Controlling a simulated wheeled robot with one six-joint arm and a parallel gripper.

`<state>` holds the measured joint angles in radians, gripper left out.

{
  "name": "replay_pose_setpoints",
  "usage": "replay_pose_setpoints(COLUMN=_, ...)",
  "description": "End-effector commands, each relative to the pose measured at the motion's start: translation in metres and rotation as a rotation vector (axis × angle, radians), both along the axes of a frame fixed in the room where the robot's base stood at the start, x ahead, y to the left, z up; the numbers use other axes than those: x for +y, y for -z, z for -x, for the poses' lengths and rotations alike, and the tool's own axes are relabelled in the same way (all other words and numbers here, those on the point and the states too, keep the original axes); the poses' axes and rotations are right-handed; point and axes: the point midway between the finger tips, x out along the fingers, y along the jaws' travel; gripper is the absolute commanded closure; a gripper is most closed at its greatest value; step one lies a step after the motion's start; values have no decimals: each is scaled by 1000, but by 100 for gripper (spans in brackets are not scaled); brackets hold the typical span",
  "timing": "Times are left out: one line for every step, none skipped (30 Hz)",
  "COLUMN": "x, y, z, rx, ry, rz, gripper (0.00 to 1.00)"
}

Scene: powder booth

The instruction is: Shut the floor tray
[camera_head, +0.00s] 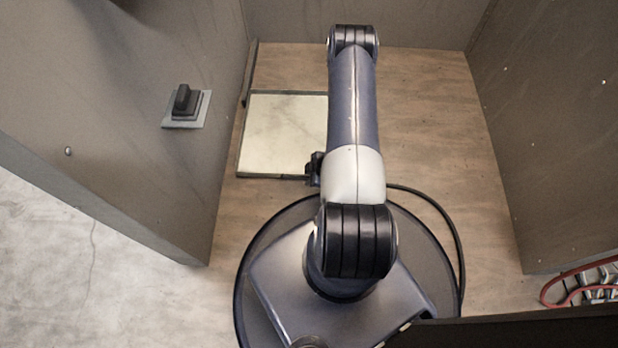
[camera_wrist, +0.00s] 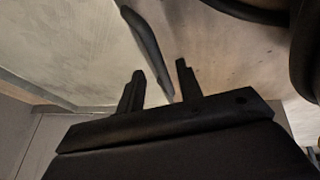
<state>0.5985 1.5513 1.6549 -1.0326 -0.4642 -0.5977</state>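The floor tray (camera_head: 280,135) is a pale square panel with a thin dark frame, low on the booth floor at the left of my arm in the head view. Its right part is hidden behind my arm. In the wrist view the pale tray surface (camera_wrist: 65,45) fills the upper left. A dark bar handle (camera_wrist: 146,42) runs from the top toward my gripper (camera_wrist: 159,68). The fingers are apart, and the handle's near end shows in the gap between them. I cannot tell whether they touch it. In the head view my gripper is mostly hidden.
Grey booth walls stand at left (camera_head: 130,110), right (camera_head: 550,120) and back. The left wall carries a dark switch (camera_head: 184,101). Red hose and metal parts (camera_head: 590,285) lie at lower right. The wooden floor (camera_head: 430,130) right of my arm is clear.

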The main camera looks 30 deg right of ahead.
Motion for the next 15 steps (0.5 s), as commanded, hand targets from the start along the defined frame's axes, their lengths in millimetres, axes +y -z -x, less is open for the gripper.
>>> replay_pose_setpoints(x=1, y=6, z=-2, rx=0, ry=-1, rz=0, gripper=66)
replay_pose_setpoints(x=2, y=8, z=-3, rx=0, ry=-1, rz=0, gripper=66)
replay_pose_setpoints(x=2, y=9, z=-4, rx=0, ry=0, rz=0, gripper=66)
replay_pose_setpoints(x=2, y=10, z=-4, rx=0, ry=0, rz=0, gripper=66)
replay_pose_setpoints(x=3, y=10, z=-4, rx=0, ry=0, rz=0, gripper=66)
replay_pose_setpoints(x=3, y=11, z=-4, rx=0, ry=0, rz=0, gripper=66)
replay_pose_setpoints(x=3, y=11, z=-4, rx=0, ry=0, rz=0, gripper=66)
replay_pose_setpoints(x=3, y=11, z=-4, rx=0, ry=0, rz=0, gripper=66)
replay_pose_setpoints(x=3, y=10, z=-4, rx=0, ry=0, rz=0, gripper=66)
replay_pose_setpoints(x=3, y=10, z=-4, rx=1, ry=0, rz=1, gripper=66)
replay_pose_setpoints(x=3, y=10, z=-4, rx=1, ry=0, rz=1, gripper=66)
replay_pose_setpoints(x=3, y=10, z=-4, rx=-1, ry=0, rz=0, gripper=66)
replay_pose_setpoints(x=3, y=10, z=-4, rx=0, ry=0, rz=0, gripper=67)
replay_pose_setpoints(x=3, y=10, z=-4, rx=0, ry=0, rz=0, gripper=69)
replay_pose_setpoints(x=3, y=10, z=-4, rx=0, ry=0, rz=0, gripper=72)
